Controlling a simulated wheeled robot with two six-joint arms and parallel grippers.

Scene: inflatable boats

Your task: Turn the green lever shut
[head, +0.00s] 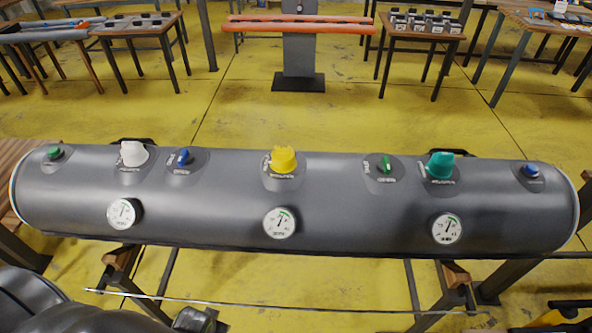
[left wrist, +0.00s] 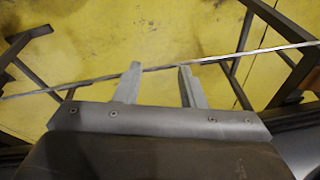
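A grey inflatable tube (head: 340,205) lies across the head view with several valves along its top. A green lever (head: 386,163) stands on a dark round patch right of the middle, its handle pointing roughly away from me and toward me. A smaller green lever or knob (head: 55,153) sits near the tube's left end. My left gripper shows in the left wrist view (left wrist: 159,68), open and empty, with two grey fingers apart above the floor. In the head view my left arm is at the bottom left, below the tube and away from both green parts. My right gripper is not in view.
Other valve parts are white (head: 133,153), yellow (head: 283,159), teal (head: 440,165) and blue (head: 183,156). Gauges (head: 280,223) face me along the tube's front. A thin rod (head: 250,301) runs below the tube, crossing near my left fingers in the wrist view. Tables stand behind.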

